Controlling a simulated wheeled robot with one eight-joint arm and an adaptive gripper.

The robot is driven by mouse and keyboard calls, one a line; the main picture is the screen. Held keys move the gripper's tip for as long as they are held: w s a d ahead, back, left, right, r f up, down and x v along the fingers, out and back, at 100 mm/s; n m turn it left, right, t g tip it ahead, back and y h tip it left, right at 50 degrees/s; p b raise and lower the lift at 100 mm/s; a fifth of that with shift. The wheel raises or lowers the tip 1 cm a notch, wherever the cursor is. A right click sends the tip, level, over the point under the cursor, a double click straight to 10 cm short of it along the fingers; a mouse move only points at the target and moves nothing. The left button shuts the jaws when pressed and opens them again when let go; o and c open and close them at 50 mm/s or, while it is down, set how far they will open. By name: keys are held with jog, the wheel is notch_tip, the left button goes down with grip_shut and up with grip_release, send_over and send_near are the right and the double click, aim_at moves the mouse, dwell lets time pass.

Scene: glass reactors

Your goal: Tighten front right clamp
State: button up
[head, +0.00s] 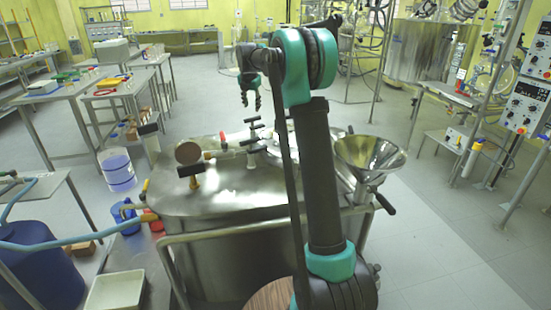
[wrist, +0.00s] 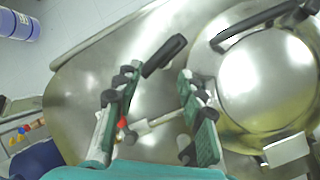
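A steel reactor vessel (head: 240,200) stands in the middle of the head view, and its lid fills most of the wrist view (wrist: 85,85). Black T-shaped clamp handles (head: 252,121) stand on the lid; my arm hides part of its right side. I cannot tell which is the front right clamp. My gripper (head: 250,103) hangs above the lid's far side, fingers apart. In the wrist view my gripper (wrist: 156,78) is open, nothing held. A black handle (wrist: 165,55) lies just past the left fingertip; I cannot tell if they touch.
A steel funnel (head: 370,153) stands on the vessel's right. A round steel cover (wrist: 265,80) with a black bar handle fills the wrist view's right. A blue drum (head: 38,265) and white tray (head: 115,290) are at front left.

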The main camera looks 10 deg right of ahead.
jog(key=d+v, duration=0.1)
jog(key=v, duration=0.7)
jog(key=s+d+f+m, duration=0.1)
jog(key=s+f+m, duration=0.4)
jog(key=s, duration=0.4)
jog(key=s+d+f+m, duration=0.1)
jog(key=s+f+m, duration=0.5)
jog(key=s, duration=0.3)
jog(key=s+d+f+m, duration=0.1)
jog(key=s+f+m, duration=0.4)
jog(key=s, duration=0.5)
jog(key=shift+f+m+g+y, duration=0.2)
jog(key=shift+m+g+y, duration=0.1)
jog(key=shift+m, duration=0.6)
jog(key=shift+d, duration=0.1)
